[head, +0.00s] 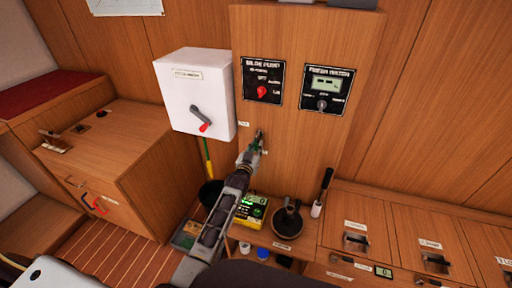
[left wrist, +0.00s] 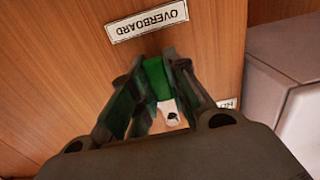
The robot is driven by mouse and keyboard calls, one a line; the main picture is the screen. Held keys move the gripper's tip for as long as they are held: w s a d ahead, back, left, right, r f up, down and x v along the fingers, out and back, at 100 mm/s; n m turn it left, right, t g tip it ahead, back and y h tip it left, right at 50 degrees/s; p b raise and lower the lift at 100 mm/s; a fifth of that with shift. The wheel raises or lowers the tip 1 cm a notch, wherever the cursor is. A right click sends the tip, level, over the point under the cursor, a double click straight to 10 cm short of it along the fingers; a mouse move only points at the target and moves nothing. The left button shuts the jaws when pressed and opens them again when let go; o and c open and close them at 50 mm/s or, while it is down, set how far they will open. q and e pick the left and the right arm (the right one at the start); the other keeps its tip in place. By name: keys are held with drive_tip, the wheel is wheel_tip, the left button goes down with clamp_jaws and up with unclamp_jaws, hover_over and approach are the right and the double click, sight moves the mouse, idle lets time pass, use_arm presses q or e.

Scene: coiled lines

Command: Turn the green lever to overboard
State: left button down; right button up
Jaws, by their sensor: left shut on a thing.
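The green lever (left wrist: 156,78) shows in the left wrist view between the fingers of my left gripper (left wrist: 158,95), which is shut on it. A white label reading OVERBOARD (left wrist: 147,20) is on the wood panel just beyond the lever and appears upside down there. In the head view my left gripper (head: 255,145) is at the panel below the bilge pump switch, and only a bit of green shows at it. The lever's pivot is mostly hidden by the fingers. My right gripper is not in view.
A white box with a red-tipped handle (head: 195,95) is mounted left of the lever. The bilge pump panel (head: 262,82) and a meter panel (head: 328,90) are above.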

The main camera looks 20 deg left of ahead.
use_arm(q)
drive_tip(key=shift+f, duration=0.15)
drive_tip(key=c, duration=1.4)
unclamp_jaws()
drive_tip(key=shift+o, duration=0.2)
drive_tip(key=shift+s, duration=0.1)
drive_tip(key=s, duration=1.2)
drive_tip(key=shift+a, duration=0.15)
